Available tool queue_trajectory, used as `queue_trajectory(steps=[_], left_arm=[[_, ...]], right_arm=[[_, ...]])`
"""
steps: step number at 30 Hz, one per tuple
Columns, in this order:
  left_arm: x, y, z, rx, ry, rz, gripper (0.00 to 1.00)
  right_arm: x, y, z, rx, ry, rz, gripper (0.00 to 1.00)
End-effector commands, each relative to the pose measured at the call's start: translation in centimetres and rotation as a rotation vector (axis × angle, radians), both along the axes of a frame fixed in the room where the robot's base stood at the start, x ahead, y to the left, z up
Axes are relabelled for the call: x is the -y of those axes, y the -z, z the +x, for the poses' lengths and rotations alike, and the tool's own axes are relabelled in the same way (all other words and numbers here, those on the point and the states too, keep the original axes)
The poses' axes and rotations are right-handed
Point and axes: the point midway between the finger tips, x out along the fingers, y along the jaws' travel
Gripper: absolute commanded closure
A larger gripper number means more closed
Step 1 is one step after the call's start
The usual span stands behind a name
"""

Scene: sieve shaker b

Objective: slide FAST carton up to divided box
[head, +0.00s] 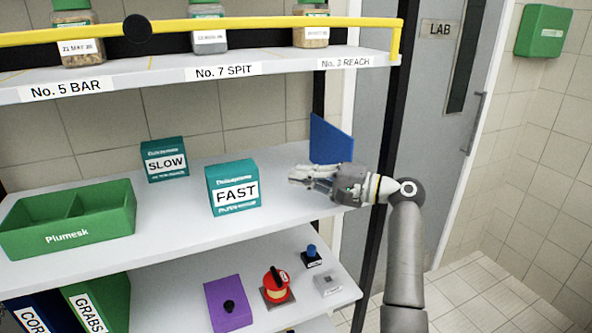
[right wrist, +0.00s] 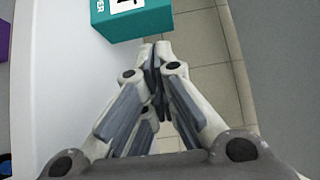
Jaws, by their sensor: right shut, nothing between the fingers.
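The teal FAST carton (head: 233,188) stands upright on the middle shelf, right of its centre. The green divided box (head: 68,226), marked Plumesk, sits at the left of the same shelf, with a wide gap between it and the carton. My right gripper (head: 298,176) is just right of the FAST carton, shut and empty, pointing left. In the right wrist view the shut fingertips (right wrist: 157,48) are close to the carton (right wrist: 132,18); I cannot tell whether they touch it. My left gripper is not in view.
A teal SLOW carton (head: 164,160) stands behind, between box and FAST carton. A blue panel (head: 331,140) stands at the shelf's right end, behind my gripper. The upper shelf (head: 240,70) carries jars. The lower shelf holds a purple block (head: 228,304) and a red knob (head: 276,288).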

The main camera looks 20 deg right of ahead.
Motion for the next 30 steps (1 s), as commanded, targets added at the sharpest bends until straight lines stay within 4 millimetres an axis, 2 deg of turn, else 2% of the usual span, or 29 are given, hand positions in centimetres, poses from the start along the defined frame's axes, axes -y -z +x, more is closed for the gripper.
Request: queue_trajectory(steps=[1,6,12,18,30], left_arm=[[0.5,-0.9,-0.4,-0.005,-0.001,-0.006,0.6],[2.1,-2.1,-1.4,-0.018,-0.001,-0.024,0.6],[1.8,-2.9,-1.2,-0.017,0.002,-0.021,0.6],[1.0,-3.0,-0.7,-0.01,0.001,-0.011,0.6],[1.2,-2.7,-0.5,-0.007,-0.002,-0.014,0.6]], right_arm=[[-0.9,-0.5,0.7,-0.002,-0.005,0.004,1.0],[-3.1,-0.5,2.8,-0.002,-0.003,0.003,1.0],[-4.8,-0.3,4.5,-0.001,-0.001,0.001,1.0],[-5.3,-0.1,4.9,0.001,-0.001,-0.001,1.0],[-5.2,0.1,4.8,0.001,-0.001,-0.002,1.0]])
